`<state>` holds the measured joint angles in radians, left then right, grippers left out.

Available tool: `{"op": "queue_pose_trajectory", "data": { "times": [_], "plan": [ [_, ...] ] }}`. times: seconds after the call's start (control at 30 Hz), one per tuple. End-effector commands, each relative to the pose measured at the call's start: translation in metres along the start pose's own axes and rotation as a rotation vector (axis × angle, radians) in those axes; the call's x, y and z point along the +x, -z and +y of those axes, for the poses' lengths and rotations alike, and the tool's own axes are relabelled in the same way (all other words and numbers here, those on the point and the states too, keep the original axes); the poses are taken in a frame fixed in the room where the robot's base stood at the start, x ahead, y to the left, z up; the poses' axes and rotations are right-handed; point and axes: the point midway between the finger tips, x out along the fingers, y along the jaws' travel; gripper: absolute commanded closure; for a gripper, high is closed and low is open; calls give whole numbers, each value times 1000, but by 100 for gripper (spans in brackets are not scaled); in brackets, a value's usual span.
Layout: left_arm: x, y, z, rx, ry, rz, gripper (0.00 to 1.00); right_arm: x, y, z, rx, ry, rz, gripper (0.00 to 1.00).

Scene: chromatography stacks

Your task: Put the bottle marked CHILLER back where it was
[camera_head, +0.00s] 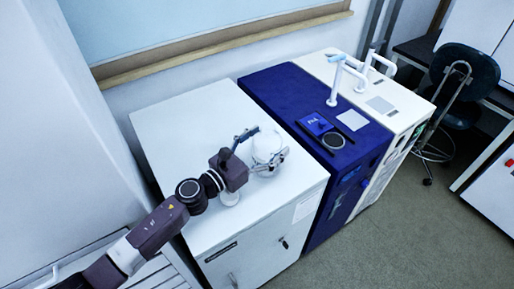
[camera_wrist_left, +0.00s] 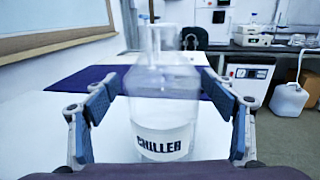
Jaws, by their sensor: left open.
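The bottle marked CHILLER (camera_wrist_left: 165,105) is clear with a white label and black lettering. In the left wrist view it stands upright between the two blue-padded fingers of my left gripper (camera_wrist_left: 164,110), with a gap showing beside it. In the head view the bottle (camera_head: 267,146) stands on the white cabinet top (camera_head: 180,125), with my open left gripper (camera_head: 259,152) around it. The bottle's lowest part is hidden by the gripper body in the left wrist view. My right gripper is not in view.
A dark blue unit (camera_head: 285,90) with a small screen and a round black plate stands right of the white cabinet. A white unit (camera_head: 400,112) with curved pipes stands beyond it. A dark chair (camera_head: 465,75) is at the far right. The cabinet top around the bottle is clear.

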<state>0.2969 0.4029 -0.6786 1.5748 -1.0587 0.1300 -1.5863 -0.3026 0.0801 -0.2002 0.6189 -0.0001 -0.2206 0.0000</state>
Motion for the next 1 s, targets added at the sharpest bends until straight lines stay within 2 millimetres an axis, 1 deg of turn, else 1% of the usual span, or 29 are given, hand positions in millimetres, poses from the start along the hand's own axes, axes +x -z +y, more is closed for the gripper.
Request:
{"op": "queue_pose_trajectory", "data": {
  "times": [0.03, 0.07, 0.17, 0.4, 0.5, 0.6, 0.7, 0.8, 1.0],
  "plan": [
    [-1, -4, 0, 0, 0, 0, 23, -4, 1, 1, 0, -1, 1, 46],
    [-6, 0, 1, 0, -1, 2, 23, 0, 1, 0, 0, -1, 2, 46],
    [-22, 1, 1, 2, -1, 2, 23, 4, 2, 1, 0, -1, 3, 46],
    [-74, 4, 0, 0, 0, 4, 23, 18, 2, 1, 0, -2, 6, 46],
    [-92, 2, -1, 0, 1, 2, 23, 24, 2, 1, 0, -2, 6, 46],
    [-106, 2, 0, -1, 0, 1, 23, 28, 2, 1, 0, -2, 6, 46],
    [-115, 0, 0, 0, 0, 0, 23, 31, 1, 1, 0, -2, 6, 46],
    [-119, -1, 0, 0, 0, 0, 23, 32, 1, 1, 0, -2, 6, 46],
    [-120, -2, 0, 0, 0, 0, 23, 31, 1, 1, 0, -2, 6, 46]
  ]
}}
